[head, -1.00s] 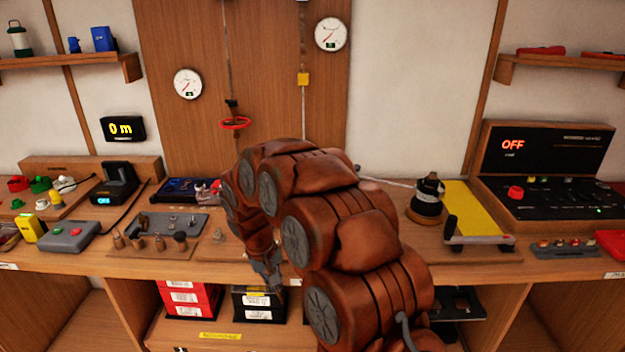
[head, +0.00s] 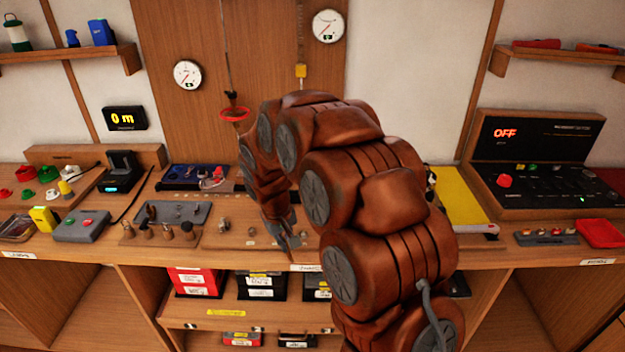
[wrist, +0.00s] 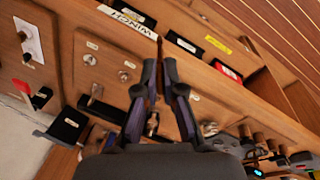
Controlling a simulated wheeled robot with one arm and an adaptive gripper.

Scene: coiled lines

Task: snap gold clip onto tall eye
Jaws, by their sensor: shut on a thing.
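My gripper (head: 286,238) hangs low over the wooden bench board near its front edge, in the head view. In the wrist view its two dark fingers (wrist: 159,68) are drawn together around something small and thin between the tips, too unclear to name. I cannot pick out the gold clip for certain. Small metal fittings (head: 251,231) stand on the board to the left of my gripper. The wrist view shows round metal fittings (wrist: 89,59) on wooden plates. I cannot tell which fitting is the tall eye.
A grey tray (head: 196,214) and several small upright pegs (head: 145,230) are left of my gripper. A yellow panel (head: 457,197) lies right of my arm. Red and black boxes (head: 196,281) fill the shelf below. A red ring (head: 234,114) hangs at the back wall.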

